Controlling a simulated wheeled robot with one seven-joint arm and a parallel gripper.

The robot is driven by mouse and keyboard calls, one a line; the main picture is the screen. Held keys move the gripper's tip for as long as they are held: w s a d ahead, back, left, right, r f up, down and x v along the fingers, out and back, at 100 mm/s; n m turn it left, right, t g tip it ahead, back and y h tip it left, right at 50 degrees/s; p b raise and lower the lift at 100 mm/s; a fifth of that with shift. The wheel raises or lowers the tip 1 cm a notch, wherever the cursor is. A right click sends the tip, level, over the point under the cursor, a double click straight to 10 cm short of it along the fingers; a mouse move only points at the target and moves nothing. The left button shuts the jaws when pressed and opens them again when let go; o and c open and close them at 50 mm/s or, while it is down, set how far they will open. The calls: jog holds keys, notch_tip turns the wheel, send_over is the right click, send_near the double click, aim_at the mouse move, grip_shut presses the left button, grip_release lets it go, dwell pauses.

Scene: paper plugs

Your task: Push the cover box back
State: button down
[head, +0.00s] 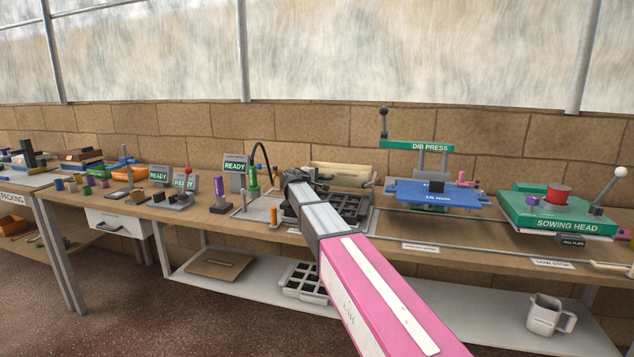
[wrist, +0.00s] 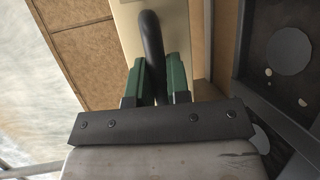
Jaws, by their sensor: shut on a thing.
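The cover box (head: 345,170) appears to be the long cream box at the back of the bench, against the brick wall, behind a black cell tray (head: 352,207). Its cream face also shows in the wrist view (wrist: 176,20). A black curved handle (wrist: 152,45) stands out from that face. My gripper (wrist: 158,75) has its two green fingers closed on either side of the handle. In the head view my pink and grey arm hides the fingers and the box's left end.
The dib press (head: 432,192) and green sowing head (head: 555,212) stand to the right on the bench. A green-handled tool (head: 253,180), a purple post (head: 218,192) and an orange post (head: 274,216) stand left of my arm. The black tray lies close beside my wrist.

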jog(key=shift+w, duration=0.3)
jog(key=c, duration=1.1)
grip_release()
jog(key=v, duration=1)
jog(key=shift+d, duration=0.1)
jog(key=shift+s+a+r, duration=0.15)
jog(key=shift+s+a, duration=0.2)
